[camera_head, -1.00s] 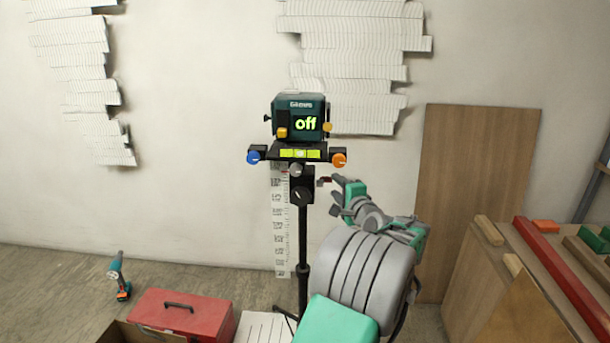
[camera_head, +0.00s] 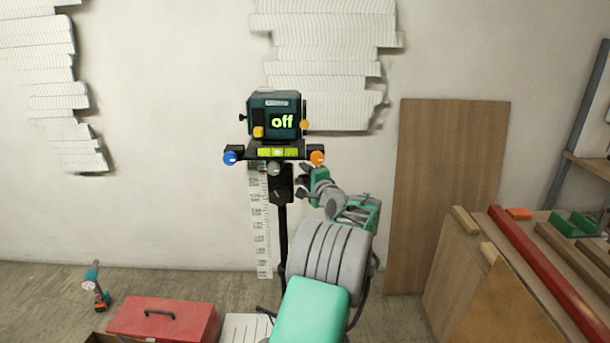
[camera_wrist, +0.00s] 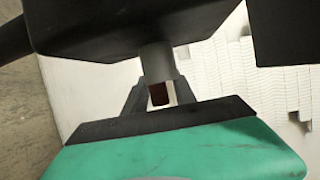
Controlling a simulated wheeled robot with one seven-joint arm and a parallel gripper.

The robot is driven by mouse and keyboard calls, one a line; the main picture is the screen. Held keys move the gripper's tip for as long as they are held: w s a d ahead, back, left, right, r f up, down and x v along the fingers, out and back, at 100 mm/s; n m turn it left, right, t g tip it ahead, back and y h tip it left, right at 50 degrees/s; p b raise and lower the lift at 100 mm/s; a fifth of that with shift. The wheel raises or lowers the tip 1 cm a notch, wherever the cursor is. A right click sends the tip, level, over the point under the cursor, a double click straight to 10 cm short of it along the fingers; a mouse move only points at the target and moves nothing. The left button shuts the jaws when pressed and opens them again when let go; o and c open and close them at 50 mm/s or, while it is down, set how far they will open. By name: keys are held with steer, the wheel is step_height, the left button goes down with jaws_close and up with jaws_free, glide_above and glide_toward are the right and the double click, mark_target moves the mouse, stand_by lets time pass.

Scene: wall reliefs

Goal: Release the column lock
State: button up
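A light gap shows beside that piece. In the head view the lever is hidden or too small to tell.
The crossbar has a blue knob (camera_head: 230,158) at left, an orange knob (camera_head: 316,158) at right and a grey knob (camera_head: 274,168) below. A red toolbox (camera_head: 165,318) and a drill (camera_head: 97,287) are on the floor. A bench with boards (camera_head: 480,270) stands at right.

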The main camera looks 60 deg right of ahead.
mark_target(303, 179)
jaws_close()
steer(key=shift+f, duration=0.1)
step_height(303, 179, up, 2)
steer(key=t+h+b, duration=0.1)
steer(key=b, duration=0.2)
steer(key=n+t+b, duration=0.1)
steer(key=b, duration=0.2)
steer(key=shift+r+h, duration=0.25)
steer(key=shift+h, duration=0.15)
steer(key=shift+o, duration=1.1)
jaws_free()
steer(key=v, duration=0.7)
steer(key=shift+s+a+f, duration=0.2)
steer(key=shift+s, duration=0.1)
